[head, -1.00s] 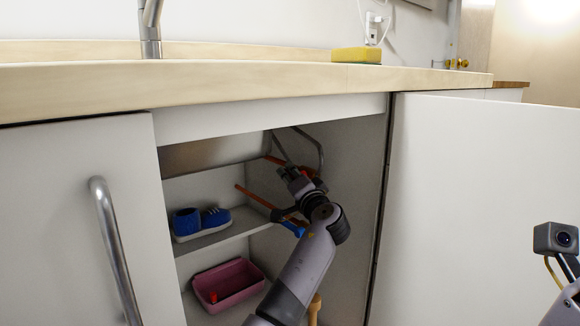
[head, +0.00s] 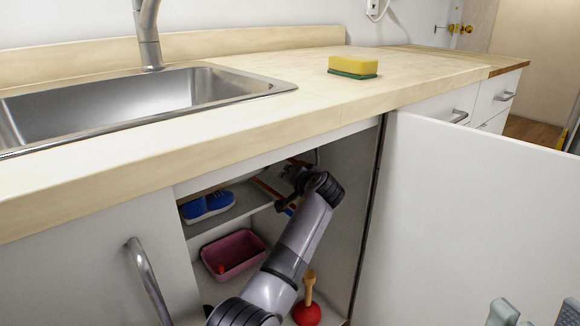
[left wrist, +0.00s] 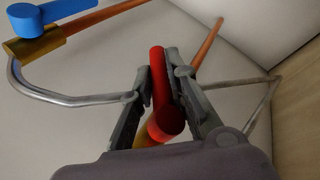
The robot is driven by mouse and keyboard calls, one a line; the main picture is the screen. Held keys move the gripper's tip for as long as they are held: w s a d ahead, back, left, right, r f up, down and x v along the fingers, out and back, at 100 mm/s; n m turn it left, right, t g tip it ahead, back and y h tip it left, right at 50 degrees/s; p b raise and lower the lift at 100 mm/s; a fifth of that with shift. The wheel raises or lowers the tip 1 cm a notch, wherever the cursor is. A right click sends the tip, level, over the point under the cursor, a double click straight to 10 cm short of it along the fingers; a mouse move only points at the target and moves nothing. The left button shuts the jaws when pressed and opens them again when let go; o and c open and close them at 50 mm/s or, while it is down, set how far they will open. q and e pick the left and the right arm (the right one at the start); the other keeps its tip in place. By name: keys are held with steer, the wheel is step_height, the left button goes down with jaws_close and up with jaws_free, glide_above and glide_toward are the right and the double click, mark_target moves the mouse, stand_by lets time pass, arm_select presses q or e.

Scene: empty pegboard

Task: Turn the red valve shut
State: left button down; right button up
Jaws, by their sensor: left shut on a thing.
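The red valve (left wrist: 158,85) shows in the left wrist view as a red bar-shaped handle, with an orange-yellow part below it. My left gripper (left wrist: 160,88) has one finger on each side of the handle and is shut on it. In the head view my left arm reaches into the open cabinet under the sink, and the left gripper (head: 291,174) is small and partly hidden at the back. The valve cannot be made out there.
A blue valve (left wrist: 42,20) sits on a copper pipe at upper left in the wrist view. The cabinet holds blue shoes (head: 207,205), a pink bin (head: 232,255) and a plunger (head: 307,313). The open white door (head: 460,220) stands right; a sponge (head: 352,67) lies on the counter.

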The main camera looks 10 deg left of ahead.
stand_by(0.3)
arm_select(q)
steer(key=c, duration=1.6)
jaws_free()
steer(key=shift+o, duration=0.2)
